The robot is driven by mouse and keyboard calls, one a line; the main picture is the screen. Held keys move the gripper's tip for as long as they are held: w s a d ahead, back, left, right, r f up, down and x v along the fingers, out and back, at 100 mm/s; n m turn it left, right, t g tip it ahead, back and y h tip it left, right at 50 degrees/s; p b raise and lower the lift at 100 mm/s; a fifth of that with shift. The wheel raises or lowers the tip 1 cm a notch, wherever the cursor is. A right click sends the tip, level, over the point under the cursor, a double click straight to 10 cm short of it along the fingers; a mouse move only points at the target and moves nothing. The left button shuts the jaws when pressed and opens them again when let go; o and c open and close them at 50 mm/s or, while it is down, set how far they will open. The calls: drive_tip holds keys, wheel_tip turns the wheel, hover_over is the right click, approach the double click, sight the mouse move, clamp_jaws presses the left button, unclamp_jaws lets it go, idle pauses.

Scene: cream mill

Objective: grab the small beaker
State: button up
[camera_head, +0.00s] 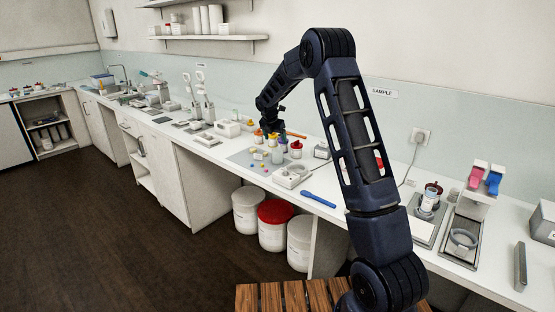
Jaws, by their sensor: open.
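A small pale, see-through vessel that looks like the small beaker (277,156) stands upright on a grey mat (243,158) on the white bench. It is tiny in this view, so I cannot be sure of it. My gripper (271,133) is open, above and close to the bottles around the mat. The fingers are dark and small here, and I cannot tell how far they are from the beaker or whether they touch anything.
Capped bottles, one red-lidded (296,150), stand beside the mat, with small coloured bits on it. A white device (292,176) and a blue spoon-like tool (319,199) lie nearer. White tubs, one with a red lid (275,212), stand under the bench (360,222).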

sight(278, 154)
drive_tip(key=shift+w+a+f+n, duration=0.35)
drive_tip(key=shift+w+f, duration=0.1)
drive_tip(key=shift+f, duration=0.5)
drive_tip(key=x, duration=0.4)
drive_tip(key=shift+w+d+f, duration=0.15)
drive_tip(key=shift+d+f, duration=0.05)
drive_tip(key=shift+f, duration=0.15)
drive_tip(key=shift+s+x, duration=0.1)
drive_tip(key=shift+x, duration=1.2)
drive_tip(key=shift+s+x, duration=0.15)
drive_tip(key=shift+x, duration=1.2)
drive_tip(key=shift+d, duration=0.2)
drive_tip(key=c, duration=1.1)
